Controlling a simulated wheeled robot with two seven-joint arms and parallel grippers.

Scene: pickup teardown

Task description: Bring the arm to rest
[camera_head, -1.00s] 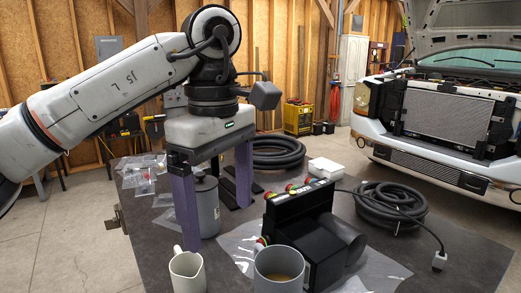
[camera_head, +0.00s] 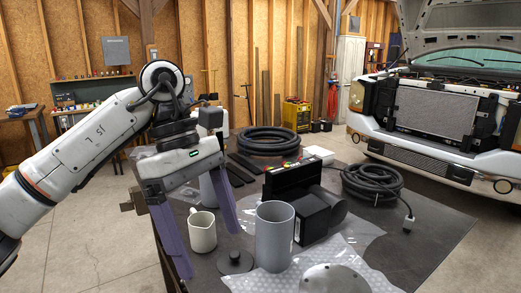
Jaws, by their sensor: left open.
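My left arm comes in from the left. Its gripper (camera_head: 206,252) hangs at the left edge of the dark table (camera_head: 440,215), with its purple fingers wide apart and pointing down. I see nothing held between the fingers. One finger is at or past the table's left edge, and the other is in front of a grey canister, which it partly hides. A white pitcher (camera_head: 202,231) stands close by the right finger in the picture. I cannot tell the exact gap between them. My right gripper is not in view.
A grey cylinder (camera_head: 274,238), a dark round lid (camera_head: 235,262) and a black box device (camera_head: 306,205) stand right of the gripper. Coiled black hoses (camera_head: 372,181) lie farther back. Clear plastic covers the front. The floor (camera_head: 90,245) left of the table is open.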

